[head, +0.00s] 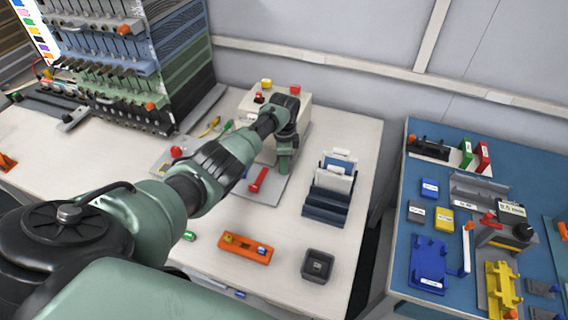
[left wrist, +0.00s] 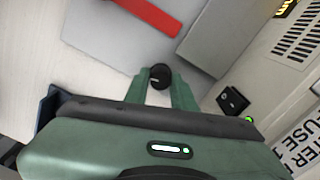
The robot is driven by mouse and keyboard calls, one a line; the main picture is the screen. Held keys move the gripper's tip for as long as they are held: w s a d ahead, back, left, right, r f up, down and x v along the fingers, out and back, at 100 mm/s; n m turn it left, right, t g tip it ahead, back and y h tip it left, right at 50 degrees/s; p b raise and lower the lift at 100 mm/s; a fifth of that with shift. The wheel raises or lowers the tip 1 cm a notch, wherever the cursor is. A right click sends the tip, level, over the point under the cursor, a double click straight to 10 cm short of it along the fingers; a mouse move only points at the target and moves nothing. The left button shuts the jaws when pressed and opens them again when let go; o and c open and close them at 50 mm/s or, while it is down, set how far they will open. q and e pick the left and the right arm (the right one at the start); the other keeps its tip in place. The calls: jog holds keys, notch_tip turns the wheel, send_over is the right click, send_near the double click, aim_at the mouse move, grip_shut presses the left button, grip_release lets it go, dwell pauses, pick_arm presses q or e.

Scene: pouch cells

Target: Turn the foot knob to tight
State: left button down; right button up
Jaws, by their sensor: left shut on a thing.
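In the left wrist view a small round black knob (left wrist: 160,76) with a pale mark on its face sits between the fingertips of my left gripper (left wrist: 157,84). The fingers touch it from both sides and are shut on it. In the head view my left gripper (head: 284,165) points down beside the beige machine (head: 303,112), above the right side of the grey base plate (head: 262,193). The knob is hidden there behind the gripper. I cannot read whether the knob stands at tight. My right gripper is not in view.
A red lever (head: 258,180) lies on the base plate, left of the gripper. A dark blue slotted rack (head: 325,207) stands close on the right. An orange holder (head: 245,248) and a dark square tray (head: 317,265) lie nearer. A cell rack (head: 180,70) stands back left.

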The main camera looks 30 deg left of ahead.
pick_arm(q)
jog(key=shift+w+r, duration=0.1)
jog(key=shift+r, duration=0.05)
dwell(0.3)
jog(key=c, duration=1.2)
grip_release()
jog(key=shift+o, duration=0.2)
notch_tip(320, 180, up, 8)
jog(key=shift+f, duration=0.15)
jog(key=shift+p, duration=0.3)
